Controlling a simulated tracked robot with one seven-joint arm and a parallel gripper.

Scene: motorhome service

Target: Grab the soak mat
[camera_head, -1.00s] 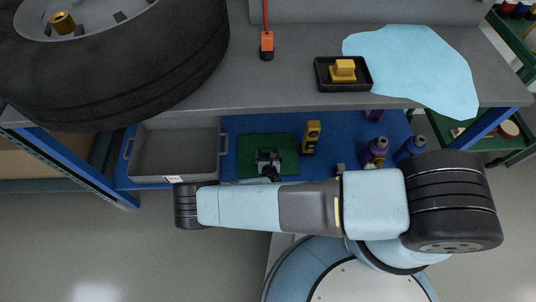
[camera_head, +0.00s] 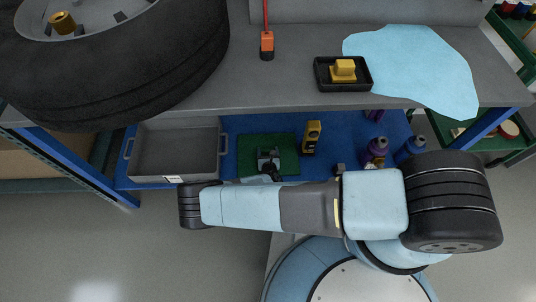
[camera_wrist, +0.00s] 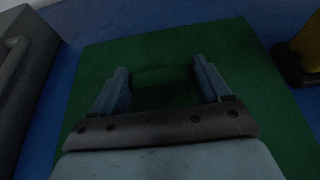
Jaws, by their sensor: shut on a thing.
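The soak mat, which I take to be the flat green mat (camera_head: 286,145), lies on the blue lower shelf under the bench. My gripper (camera_head: 268,157) is over the middle of it, reaching down from my arm. In the wrist view the green mat (camera_wrist: 238,60) fills most of the picture. My gripper (camera_wrist: 164,82) there has its two blue-grey fingers apart with dark green material between them, and is shut on the mat. The exact contact at the fingertips is dark and hard to see.
A grey bin (camera_head: 172,151) stands left of the mat; a yellow-and-black device (camera_head: 311,137) stands to its right. Purple bottles (camera_head: 376,151) are farther right. The bench top (camera_head: 290,90) overhangs behind, carrying a large tyre (camera_head: 130,75), a black tray (camera_head: 343,86) and a light blue patch (camera_head: 420,65).

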